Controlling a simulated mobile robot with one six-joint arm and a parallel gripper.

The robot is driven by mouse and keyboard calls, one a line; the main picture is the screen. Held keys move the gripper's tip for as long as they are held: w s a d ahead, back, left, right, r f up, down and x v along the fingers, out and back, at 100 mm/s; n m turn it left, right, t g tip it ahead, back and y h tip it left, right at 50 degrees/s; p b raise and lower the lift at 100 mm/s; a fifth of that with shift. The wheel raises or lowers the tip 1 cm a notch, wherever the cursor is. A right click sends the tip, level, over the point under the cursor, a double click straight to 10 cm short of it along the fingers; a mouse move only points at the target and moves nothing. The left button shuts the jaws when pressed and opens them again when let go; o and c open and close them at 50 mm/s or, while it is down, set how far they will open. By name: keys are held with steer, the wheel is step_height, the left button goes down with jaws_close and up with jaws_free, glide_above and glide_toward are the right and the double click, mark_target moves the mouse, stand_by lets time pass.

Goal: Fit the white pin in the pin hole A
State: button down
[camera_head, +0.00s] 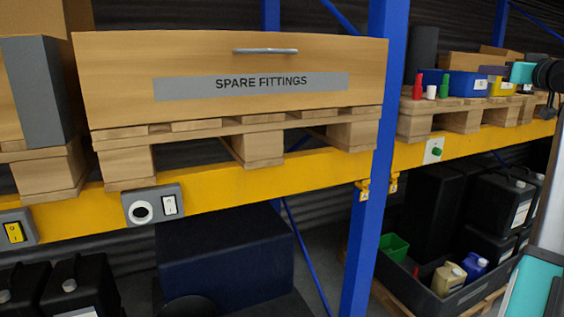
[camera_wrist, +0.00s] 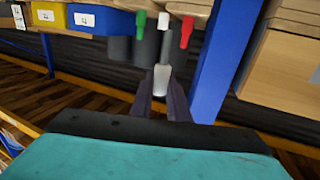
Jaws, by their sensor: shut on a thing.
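My gripper (camera_wrist: 161,88) is shut on a pale, whitish pin (camera_wrist: 160,80) in the wrist view, which appears upside down. A grey stretch runs on from the pin, beyond the fingertips, toward the pallet. In the head view my teal wrist shows at the upper right, near the bins; the pin is not clear there. Two small yellow brackets with tags sit at the blue post; the left bracket (camera_head: 363,190) and the right bracket (camera_head: 393,183) seem to carry an A-like mark. I cannot make out a hole in either.
A red piece (camera_head: 417,87), a short white piece (camera_head: 431,92) and a green piece (camera_head: 444,86) stand on the right pallet, beside a blue bin (camera_head: 467,86). The blue post (camera_head: 372,215) and yellow beam (camera_head: 250,183) bound the shelf. A SPARE FITTINGS drawer (camera_head: 230,65) is left.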

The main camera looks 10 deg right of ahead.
steer(key=w+a+f+n+g+y, duration=0.1)
steer(key=w+a+f+n+y, duration=0.2)
steer(key=a+f, duration=0.7)
steer(key=w+a+f+n+y, duration=0.1)
steer(key=w+a+f+y, duration=0.3)
steer(key=f, duration=1)
steer(key=w+a+f+n+g+y, duration=0.15)
steer(key=w+a+f, duration=0.25)
steer(key=a+f, duration=0.65)
steer(key=s+a+f+n+g+y, duration=0.1)
steer(key=s+a+f+n+y, duration=0.1)
steer(key=a+f, duration=0.6)
steer(key=s+a+f+n+g+y, duration=0.2)
steer(key=s+a+f, duration=0.3)
steer(key=a+f, duration=0.4)
steer(key=s+a+f+n+g+y, duration=0.2)
steer(key=s+a+f+y, duration=0.1)
steer(key=a+f, duration=0.6)
steer(key=a, duration=0.2)
steer(key=shift+s+a+f, duration=0.15)
steer(key=shift+s+a, duration=0.05)
steer(key=shift+a, duration=0.2)
steer(key=shift+d, duration=0.15)
